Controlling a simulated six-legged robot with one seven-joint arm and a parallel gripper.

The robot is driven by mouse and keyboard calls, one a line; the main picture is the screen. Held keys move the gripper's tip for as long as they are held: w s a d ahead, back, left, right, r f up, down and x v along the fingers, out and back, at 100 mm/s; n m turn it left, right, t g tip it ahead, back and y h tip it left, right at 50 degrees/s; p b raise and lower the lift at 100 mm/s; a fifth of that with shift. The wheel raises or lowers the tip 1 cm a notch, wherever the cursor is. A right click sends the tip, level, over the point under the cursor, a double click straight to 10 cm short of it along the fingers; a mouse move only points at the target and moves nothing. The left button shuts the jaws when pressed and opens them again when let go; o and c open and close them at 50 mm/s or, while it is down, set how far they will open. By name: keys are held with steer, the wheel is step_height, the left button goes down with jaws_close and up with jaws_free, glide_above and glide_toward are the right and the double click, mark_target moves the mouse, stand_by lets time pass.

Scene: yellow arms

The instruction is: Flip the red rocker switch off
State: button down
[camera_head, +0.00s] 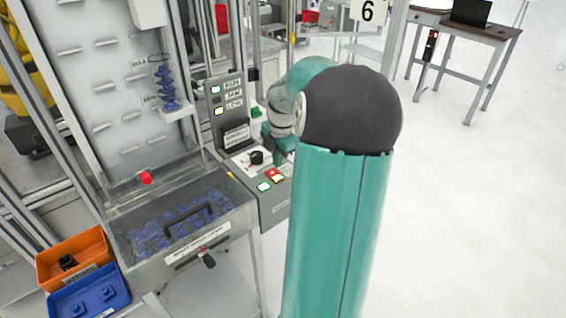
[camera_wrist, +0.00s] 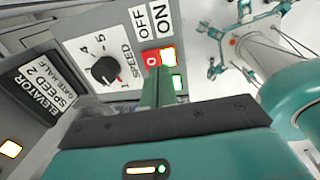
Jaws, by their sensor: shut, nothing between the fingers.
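The red rocker switch (camera_wrist: 152,59) is on the grey control panel, under the OFF and ON labels in the wrist view. Its half marked 0 is under OFF; the half under ON glows bright yellow-white. In the head view the switch (camera_head: 272,174) is at the panel's lower right, just left of my arm. My gripper (camera_wrist: 158,80) is shut and empty. In the wrist view its green fingers point at the switch, with their tips just below the 0 half. I cannot tell whether they touch it. In the head view my arm largely hides the gripper.
A black speed knob (camera_wrist: 105,70) is left of the switch, and a lit green indicator (camera_wrist: 177,83) is close below it. A clear-covered bin of blue parts (camera_head: 150,235) stands left of the panel. Open white floor (camera_head: 470,200) lies to the right.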

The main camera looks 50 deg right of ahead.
mark_target(279, 179)
step_height(279, 179, up, 10)
steer(key=s, duration=0.1)
steer(key=shift+a, duration=0.2)
steer(key=shift+s+r, duration=0.1)
steer(key=shift+r, duration=0.05)
